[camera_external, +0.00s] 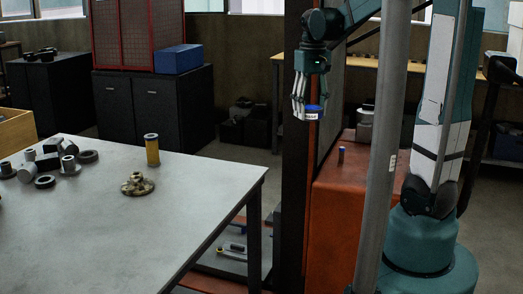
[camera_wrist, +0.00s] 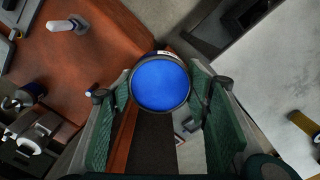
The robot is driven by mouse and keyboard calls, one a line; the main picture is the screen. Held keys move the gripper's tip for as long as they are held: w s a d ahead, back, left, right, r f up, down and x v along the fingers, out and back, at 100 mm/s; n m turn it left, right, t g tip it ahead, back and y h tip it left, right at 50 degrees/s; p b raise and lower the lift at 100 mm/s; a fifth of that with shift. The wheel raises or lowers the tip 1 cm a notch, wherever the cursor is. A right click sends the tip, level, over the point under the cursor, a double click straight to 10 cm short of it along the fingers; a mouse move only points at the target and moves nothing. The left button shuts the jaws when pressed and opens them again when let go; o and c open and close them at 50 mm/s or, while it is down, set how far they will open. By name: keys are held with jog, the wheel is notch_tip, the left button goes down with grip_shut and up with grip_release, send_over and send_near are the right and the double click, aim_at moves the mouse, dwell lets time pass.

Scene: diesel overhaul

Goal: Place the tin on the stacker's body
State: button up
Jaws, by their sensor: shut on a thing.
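The tin (camera_external: 313,113) has a blue lid and a pale label. My gripper (camera_external: 306,100) is shut on it and holds it in the air near the stacker's dark mast. In the wrist view the round blue lid of the tin (camera_wrist: 160,84) sits between the two fingers. The stacker's body (camera_external: 345,205) is orange-red, below and to the right of the tin in the external view. Its top also shows in the wrist view (camera_wrist: 95,65), mostly left of the tin. The tin is apart from that top.
A small dark cylinder (camera_external: 341,155) stands on the stacker's body, with a grey part (camera_external: 365,120) farther back. The dark mast (camera_external: 291,150) rises beside the body. A grey table (camera_external: 150,220) at left carries a yellow can (camera_external: 152,150), a flanged part (camera_external: 137,184) and several metal parts.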

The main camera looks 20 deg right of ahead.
jog(key=s+d+m, duration=0.1)
jog(key=d+m, duration=0.1)
jog(key=d, duration=0.2)
jog(key=n+p, duration=0.2)
jog(key=p, duration=0.4)
send_over(326, 173)
notch_tip(326, 173, down, 17)
jog(key=shift+f, duration=0.15)
jog(key=shift+f+b, duration=0.7)
jog(key=shift+f, duration=2.35)
jog(key=shift+f, duration=0.1)
jog(key=shift+f+b, duration=0.35)
jog(key=shift+f, duration=1.4)
jog(key=shift+f, duration=0.15)
